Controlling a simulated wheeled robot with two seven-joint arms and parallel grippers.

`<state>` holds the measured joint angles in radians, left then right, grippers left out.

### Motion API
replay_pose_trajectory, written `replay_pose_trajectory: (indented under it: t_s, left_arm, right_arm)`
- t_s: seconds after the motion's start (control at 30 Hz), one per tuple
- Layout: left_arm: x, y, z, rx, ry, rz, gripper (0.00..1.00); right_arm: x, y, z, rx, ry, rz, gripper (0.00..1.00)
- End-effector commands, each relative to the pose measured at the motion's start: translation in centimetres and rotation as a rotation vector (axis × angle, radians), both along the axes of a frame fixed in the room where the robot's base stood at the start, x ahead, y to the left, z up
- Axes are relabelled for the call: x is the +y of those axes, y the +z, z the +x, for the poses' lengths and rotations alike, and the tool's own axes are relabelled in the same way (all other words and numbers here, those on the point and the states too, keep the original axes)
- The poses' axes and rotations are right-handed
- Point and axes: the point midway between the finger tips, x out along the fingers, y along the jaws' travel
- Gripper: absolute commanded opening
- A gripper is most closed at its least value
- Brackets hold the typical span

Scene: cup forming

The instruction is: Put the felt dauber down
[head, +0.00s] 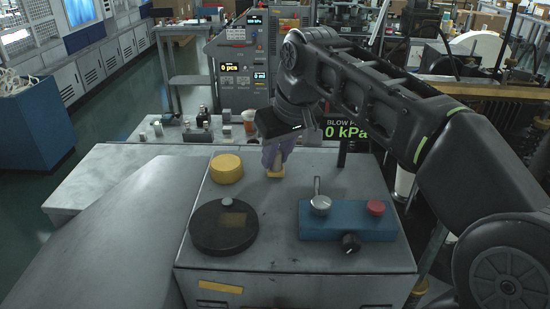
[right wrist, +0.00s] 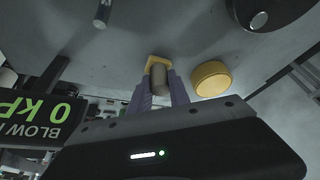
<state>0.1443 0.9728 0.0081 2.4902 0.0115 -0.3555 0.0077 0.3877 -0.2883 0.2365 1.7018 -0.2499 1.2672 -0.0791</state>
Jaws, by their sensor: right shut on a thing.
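My right gripper (head: 277,160) points down over the grey cabinet top (head: 262,240), its purple fingers shut on the felt dauber (head: 275,174). Only the dauber's tan-yellow lower part shows below the fingers in the head view. In the right wrist view, the dauber (right wrist: 159,72) shows a grey rounded body and a yellow part between the right gripper's fingers (right wrist: 158,88). It is at or just above the cabinet top; I cannot tell whether it touches. My left gripper is not in view.
A round yellow tin (head: 227,168) stands just left of the dauber. A black disc (head: 223,227) lies at the front left. A blue control box (head: 347,221) with a lever and red button is at the right. Bare surface lies between them.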

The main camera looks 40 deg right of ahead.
Motion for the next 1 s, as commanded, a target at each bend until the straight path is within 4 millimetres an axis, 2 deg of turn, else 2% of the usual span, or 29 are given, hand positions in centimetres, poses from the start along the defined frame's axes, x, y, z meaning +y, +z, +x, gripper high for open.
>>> replay_pose_trajectory:
  t_s: [0.33,0.37,0.6,1.0]
  left_arm:
    - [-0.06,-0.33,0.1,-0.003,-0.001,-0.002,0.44]
    - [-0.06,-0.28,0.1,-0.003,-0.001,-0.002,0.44]
    - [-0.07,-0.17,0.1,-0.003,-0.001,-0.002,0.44]
    - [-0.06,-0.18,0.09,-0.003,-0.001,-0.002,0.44]
  right_arm:
    - [-0.02,-0.51,0.02,0.001,0.0,0.0,0.0]
    - [-0.03,-0.49,0.02,0.001,-0.001,0.0,0.23]
    - [-0.03,-0.38,0.01,0.001,-0.001,0.0,0.43]
    - [-0.01,-0.14,-0.01,0.0,-0.001,0.0,0.44]
